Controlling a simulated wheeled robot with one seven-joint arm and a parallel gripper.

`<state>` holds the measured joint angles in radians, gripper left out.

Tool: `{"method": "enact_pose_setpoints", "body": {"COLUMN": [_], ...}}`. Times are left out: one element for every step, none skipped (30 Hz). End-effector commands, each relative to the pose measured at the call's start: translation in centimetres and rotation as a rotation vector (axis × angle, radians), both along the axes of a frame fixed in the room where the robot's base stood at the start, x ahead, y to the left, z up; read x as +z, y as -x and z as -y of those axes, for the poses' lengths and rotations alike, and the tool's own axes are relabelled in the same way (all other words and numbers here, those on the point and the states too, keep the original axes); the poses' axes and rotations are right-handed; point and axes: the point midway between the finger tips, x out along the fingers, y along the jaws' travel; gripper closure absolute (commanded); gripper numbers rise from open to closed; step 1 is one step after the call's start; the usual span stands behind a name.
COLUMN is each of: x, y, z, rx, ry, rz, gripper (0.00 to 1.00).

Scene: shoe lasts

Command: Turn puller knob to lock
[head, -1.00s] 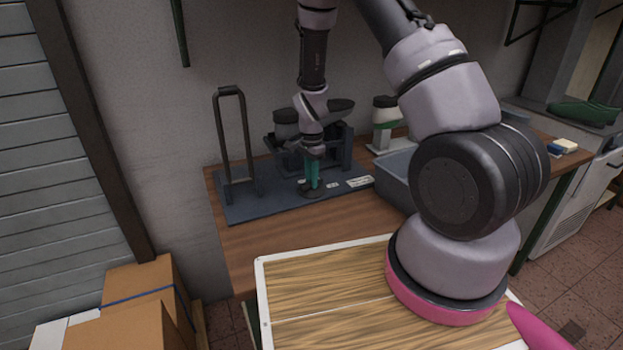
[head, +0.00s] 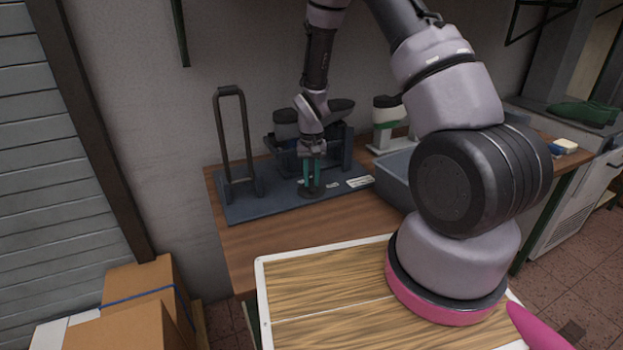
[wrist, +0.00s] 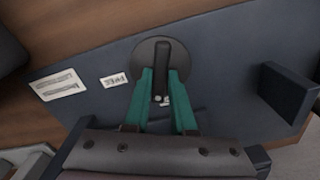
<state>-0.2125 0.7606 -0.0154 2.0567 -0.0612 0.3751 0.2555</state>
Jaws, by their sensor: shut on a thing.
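The puller knob (wrist: 151,52) is a dark round disc with a raised bar across it, seen in the wrist view. In the head view the knob (head: 311,192) sits at the front of the dark puller base (head: 262,203). My gripper (wrist: 161,92) has green fingers and is shut on the knob's bar, with one finger on each side. In the head view my gripper (head: 311,184) points down over the knob. The bar runs roughly up and down in the wrist view.
Small white labels (wrist: 58,84) lie on the base beside the knob. A tall dark handle frame (head: 235,140) stands at the left of the base. A grey bin (head: 395,178) is to the right. Cardboard boxes (head: 140,295) stand at the lower left.

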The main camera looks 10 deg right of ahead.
Motion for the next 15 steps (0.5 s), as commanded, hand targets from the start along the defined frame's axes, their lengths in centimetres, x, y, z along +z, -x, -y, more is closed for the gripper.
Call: {"method": "enact_pose_setpoints", "body": {"x": [0.03,0.03,0.03,0.03,0.03,0.03,0.03,0.03,0.03,0.03,0.03,0.03,0.03,0.03,0.03], "y": [-0.02,-0.02,-0.02,-0.02,-0.01,-0.02,-0.02,-0.02,-0.01,-0.02,-0.02,-0.02,-0.02,-0.02,-0.02], "z": [-0.02,-0.04,-0.04,-0.03,-0.02,-0.01,0.00,-0.01,-0.02,-0.03,-0.03,-0.03,-0.03,-0.03,-0.03], "rx": [0.040,0.064,0.098,0.122,0.144,0.174,0.194,0.214,0.238,0.256,0.272,0.292,0.306,0.317,0.332], "ry": [-0.001,-0.001,-0.001,-0.001,-0.001,-0.001,-0.001,-0.001,-0.001,-0.001,-0.001,-0.001,-0.001,-0.001,0.000], "rz": [0.000,0.000,0.000,0.000,0.000,0.000,0.000,0.000,0.000,0.000,0.000,0.000,0.000,0.000,0.000], "gripper": [1.00,1.00,1.00,1.00,1.00,1.00,1.00,1.00,1.00,1.00,1.00,1.00,1.00,1.00,1.00]}}
